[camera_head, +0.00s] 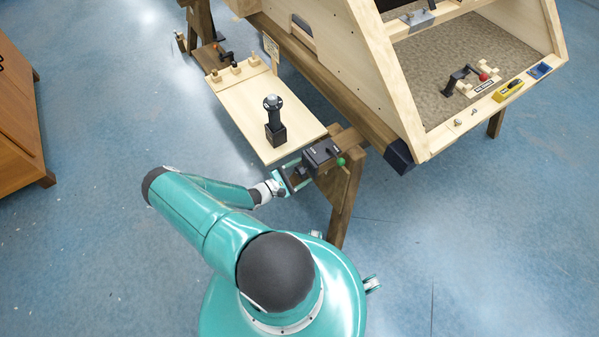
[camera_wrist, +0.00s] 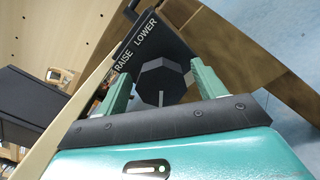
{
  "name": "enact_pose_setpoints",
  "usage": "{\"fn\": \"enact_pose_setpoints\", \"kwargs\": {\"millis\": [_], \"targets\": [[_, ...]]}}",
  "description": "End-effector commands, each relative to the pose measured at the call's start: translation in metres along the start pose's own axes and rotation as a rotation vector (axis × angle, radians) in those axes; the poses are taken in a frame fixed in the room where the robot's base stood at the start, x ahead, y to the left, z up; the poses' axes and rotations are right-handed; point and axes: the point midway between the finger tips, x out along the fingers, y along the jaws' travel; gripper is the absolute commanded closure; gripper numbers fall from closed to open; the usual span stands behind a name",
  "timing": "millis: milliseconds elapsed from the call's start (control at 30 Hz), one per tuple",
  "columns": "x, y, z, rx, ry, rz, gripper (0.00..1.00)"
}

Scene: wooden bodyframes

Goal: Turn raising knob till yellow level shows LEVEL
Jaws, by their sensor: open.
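The raising knob (camera_wrist: 162,76) is dark grey and many-sided in the wrist view, below a black plate (camera_wrist: 140,42) lettered RAISE and LOWER. My gripper (camera_wrist: 160,84) is open, with one teal finger on each side of the knob. I cannot tell whether the fingers touch it. In the head view my gripper (camera_head: 293,178) is at the black box (camera_head: 320,153) on the wooden stand, and the knob is hard to make out there. The yellow level (camera_head: 508,89) lies on the wooden frame's front ledge at the right; its reading is too small to tell.
A wooden shelf (camera_head: 240,108) with a black post (camera_head: 274,120) stands left of the black box. A green ball (camera_head: 341,161) sticks out at the box's right. The large wooden body (camera_head: 340,45) rises behind. Blue floor is open at the lower right.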

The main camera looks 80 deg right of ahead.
Motion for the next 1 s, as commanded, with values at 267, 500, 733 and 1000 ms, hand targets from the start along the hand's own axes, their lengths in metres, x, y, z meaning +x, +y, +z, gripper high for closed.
{"fn": "enact_pose_setpoints", "kwargs": {"millis": [267,500,733,1000], "targets": [[-0.024,0.001,0.0,0.001,0.001,0.002,0.31],[-0.076,0.001,-0.001,0.001,0.003,0.002,0.31],[-0.121,0.001,-0.001,0.001,0.003,0.002,0.31],[-0.139,0.0,0.0,0.0,0.0,0.001,0.31]]}}
